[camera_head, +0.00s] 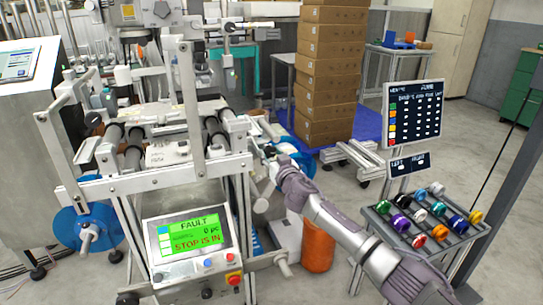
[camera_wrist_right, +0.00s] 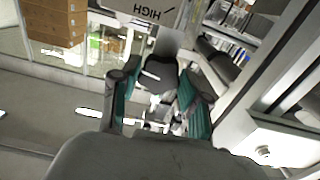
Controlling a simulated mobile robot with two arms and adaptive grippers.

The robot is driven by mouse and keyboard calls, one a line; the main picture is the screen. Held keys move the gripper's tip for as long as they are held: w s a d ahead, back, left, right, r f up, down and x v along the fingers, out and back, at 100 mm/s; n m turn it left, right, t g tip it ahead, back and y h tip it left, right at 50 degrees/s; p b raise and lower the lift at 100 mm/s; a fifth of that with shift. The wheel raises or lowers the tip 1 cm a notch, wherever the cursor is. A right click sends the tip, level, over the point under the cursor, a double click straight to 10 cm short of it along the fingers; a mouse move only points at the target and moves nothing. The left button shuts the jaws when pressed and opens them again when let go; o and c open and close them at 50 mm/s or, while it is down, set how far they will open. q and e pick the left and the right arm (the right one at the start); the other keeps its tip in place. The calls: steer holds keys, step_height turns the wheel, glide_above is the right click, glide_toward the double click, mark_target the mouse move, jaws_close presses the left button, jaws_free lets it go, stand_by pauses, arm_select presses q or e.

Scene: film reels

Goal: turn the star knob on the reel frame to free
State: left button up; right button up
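In the right wrist view a dark knob (camera_wrist_right: 157,74) with a white line on it lies between my fingertips. It seems to be the star knob; its full outline does not show. My right gripper (camera_wrist_right: 156,92) has its teal-padded fingers apart on either side of it, with a gap at the left finger. A plate (camera_wrist_right: 140,10) reading HIGH upside down is just beyond. In the head view my right gripper (camera_head: 270,158) is at the right side of the reel frame (camera_head: 240,163), and the knob cannot be made out there. My left gripper is not in view.
A screen (camera_head: 188,238) on the frame reads FAULT and STOP IS IN. Blue reels (camera_head: 72,228) hang at the frame's side. Stacked cartons (camera_head: 330,75) stand behind. A table (camera_head: 468,240) with colored spools and a board (camera_head: 413,115) stand at the right.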

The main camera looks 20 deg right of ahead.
steer(key=c, duration=0.5)
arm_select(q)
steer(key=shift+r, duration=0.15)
arm_select(e)
steer(key=shift+n, duration=0.3)
steer(key=n+p, duration=0.1)
steer(key=n, duration=0.3)
steer(key=shift+n+p, duration=0.3)
steer(key=shift+p, duration=0.1)
steer(key=n+p, duration=0.1)
steer(key=n, duration=0.5)
steer(key=shift+p, duration=0.35)
steer(key=n+p, duration=0.1)
steer(key=n, duration=0.3)
steer(key=shift+n, duration=2.1)
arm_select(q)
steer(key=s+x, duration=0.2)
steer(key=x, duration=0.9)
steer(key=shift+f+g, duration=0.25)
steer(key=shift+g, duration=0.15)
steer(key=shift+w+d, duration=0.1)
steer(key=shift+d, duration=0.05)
arm_select(e)
steer(key=shift+n, duration=0.3)
